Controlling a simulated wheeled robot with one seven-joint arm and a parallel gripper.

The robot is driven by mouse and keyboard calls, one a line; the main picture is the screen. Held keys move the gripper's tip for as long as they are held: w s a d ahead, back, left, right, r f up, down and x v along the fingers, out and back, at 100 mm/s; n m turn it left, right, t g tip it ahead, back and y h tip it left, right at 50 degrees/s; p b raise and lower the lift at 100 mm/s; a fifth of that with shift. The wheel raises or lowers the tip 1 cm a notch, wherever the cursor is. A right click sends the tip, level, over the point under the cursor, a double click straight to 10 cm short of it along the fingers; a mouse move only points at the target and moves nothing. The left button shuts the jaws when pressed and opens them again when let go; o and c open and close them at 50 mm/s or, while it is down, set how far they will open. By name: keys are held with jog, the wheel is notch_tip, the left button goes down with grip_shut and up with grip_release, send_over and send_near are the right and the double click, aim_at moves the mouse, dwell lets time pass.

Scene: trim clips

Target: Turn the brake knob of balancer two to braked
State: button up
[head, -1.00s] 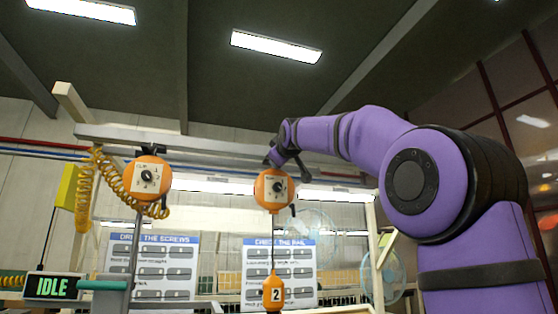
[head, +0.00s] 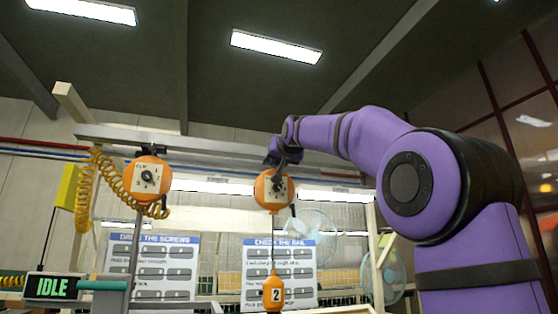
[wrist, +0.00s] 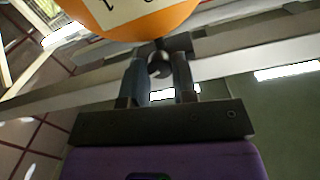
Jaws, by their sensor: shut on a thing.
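Balancer two (head: 262,194) is an orange round housing with a cream dial plate, hanging under the rail on the right. Its brake knob (head: 277,187) is small and dark on that plate; its setting is too small to read. My gripper (head: 282,162) is at the top of this housing. In the wrist view, my gripper (wrist: 160,65) has both fingers closed around a small dark rounded part, apparently the knob, beside the orange housing (wrist: 150,28). The fingers partly hide it. An orange tag marked 2 (head: 274,293) hangs below on a cord.
Balancer one (head: 147,180), with a yellow coiled hose (head: 118,190), hangs to the left. The overhead rail (head: 215,146) runs just behind my gripper. Two instruction boards (head: 279,268) stand below. A sign reads IDLE (head: 52,287). A fan (head: 392,275) stands at the right.

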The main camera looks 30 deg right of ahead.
jog(key=shift+m, duration=1.6)
jog(key=o, duration=0.9)
jog(key=v, duration=1)
jog(key=shift+s, duration=0.4)
jog(key=shift+f, duration=0.1)
